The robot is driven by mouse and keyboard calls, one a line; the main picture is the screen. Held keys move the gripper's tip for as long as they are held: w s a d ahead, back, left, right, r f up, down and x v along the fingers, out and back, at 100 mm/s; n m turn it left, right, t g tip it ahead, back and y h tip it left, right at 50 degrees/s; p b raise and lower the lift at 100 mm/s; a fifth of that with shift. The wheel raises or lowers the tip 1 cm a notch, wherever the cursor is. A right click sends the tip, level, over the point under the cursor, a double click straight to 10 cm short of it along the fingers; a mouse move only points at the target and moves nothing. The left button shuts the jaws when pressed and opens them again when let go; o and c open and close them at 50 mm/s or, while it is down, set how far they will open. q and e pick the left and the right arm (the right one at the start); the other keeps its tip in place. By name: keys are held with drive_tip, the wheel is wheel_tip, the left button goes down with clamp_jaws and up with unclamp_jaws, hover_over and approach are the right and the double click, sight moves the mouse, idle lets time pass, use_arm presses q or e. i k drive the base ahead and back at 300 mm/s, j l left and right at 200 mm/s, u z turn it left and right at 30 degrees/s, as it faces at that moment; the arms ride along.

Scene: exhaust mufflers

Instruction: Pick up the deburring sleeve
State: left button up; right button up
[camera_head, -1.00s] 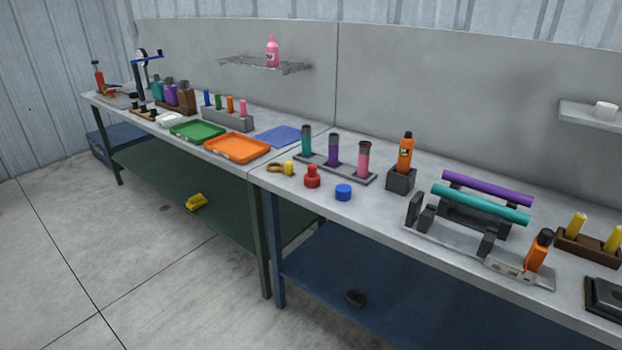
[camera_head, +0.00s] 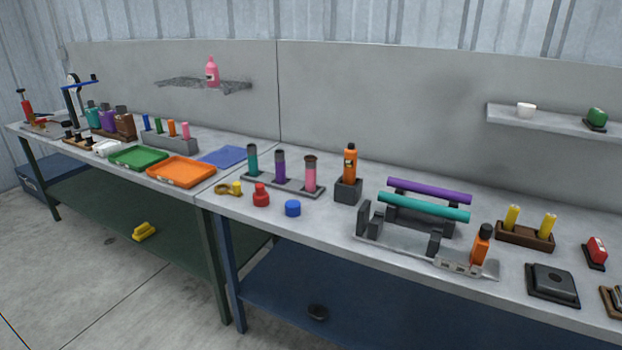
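Neither of my grippers is in view. I cannot tell for sure which thing is the deburring sleeve. Small loose pieces lie near the front edge of the bench: a red stepped piece (camera_head: 261,196), a short blue cylinder (camera_head: 292,208) and a brown ring-shaped piece (camera_head: 226,190) beside a small yellow one (camera_head: 237,187). Behind them a grey rack (camera_head: 298,187) holds a teal (camera_head: 252,160), a purple (camera_head: 280,165) and a pink upright cylinder (camera_head: 310,174), each with a dark top.
An orange bottle (camera_head: 350,160) stands in a dark block. Teal (camera_head: 425,207) and purple tubes (camera_head: 430,191) lie across a stand to its right. Green (camera_head: 139,158) and orange trays (camera_head: 181,171) sit on the left bench. A yellow object (camera_head: 144,231) lies below on the left.

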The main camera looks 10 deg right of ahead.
sight(260, 197)
drive_tip(key=i+j+z, duration=0.3)
drive_tip(key=i+j, duration=0.5)
drive_tip(key=i, duration=0.1)
